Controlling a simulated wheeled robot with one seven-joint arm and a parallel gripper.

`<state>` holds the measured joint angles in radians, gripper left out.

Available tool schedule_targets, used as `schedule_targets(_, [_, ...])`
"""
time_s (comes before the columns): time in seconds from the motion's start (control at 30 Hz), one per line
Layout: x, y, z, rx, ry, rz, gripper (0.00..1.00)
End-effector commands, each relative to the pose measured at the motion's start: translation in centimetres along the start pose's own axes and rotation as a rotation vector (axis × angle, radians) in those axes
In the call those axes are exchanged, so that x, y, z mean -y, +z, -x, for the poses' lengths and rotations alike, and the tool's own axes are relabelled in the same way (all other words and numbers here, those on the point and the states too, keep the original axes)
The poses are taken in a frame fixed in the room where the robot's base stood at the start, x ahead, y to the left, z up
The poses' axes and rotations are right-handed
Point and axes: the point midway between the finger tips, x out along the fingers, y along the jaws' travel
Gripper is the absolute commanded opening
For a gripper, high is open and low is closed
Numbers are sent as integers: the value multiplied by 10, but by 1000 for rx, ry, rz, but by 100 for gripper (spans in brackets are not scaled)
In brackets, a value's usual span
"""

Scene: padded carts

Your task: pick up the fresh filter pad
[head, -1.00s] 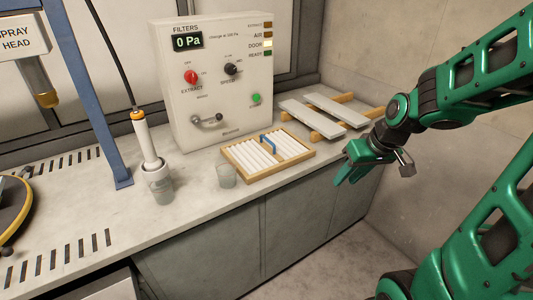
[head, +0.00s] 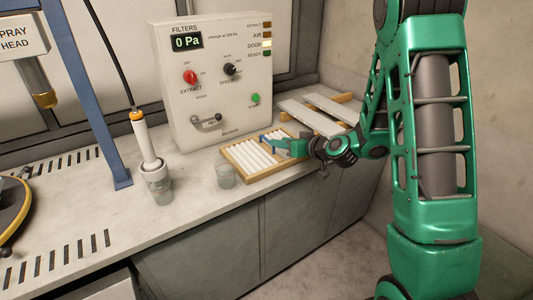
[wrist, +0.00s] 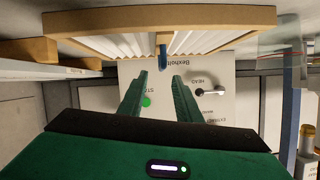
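The fresh filter pad (head: 248,161), a white pleated pad in a pale wooden frame with a blue handle across its middle, lies flat on the bench. My gripper (head: 277,146) is low over the pad's right half, its fingers pointing toward the blue handle and hiding part of the pleats. In the wrist view the pad's frame (wrist: 90,21) crosses the top, and the blue handle (wrist: 161,58) shows in line with the gap between my two fingertips (wrist: 159,75). The fingers are apart with nothing between them; I cannot tell whether they touch the pad.
The filter control box (head: 218,90) reads 0 Pa and stands right behind the pad. A glass (head: 226,175) stands close to the pad's left. Two grey boards on wooden bars (head: 310,115) lie to the right. The bench's front edge is near the pad.

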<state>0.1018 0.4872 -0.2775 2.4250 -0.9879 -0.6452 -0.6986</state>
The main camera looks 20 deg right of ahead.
Motion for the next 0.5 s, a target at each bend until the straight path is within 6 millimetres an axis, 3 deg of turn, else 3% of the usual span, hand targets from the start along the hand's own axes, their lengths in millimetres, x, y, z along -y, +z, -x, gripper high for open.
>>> schedule_targets(0.1, [1,0,-19,1,-3,2,31])
schedule_targets(0.5, [4,3,-54,2,-4,2,31])
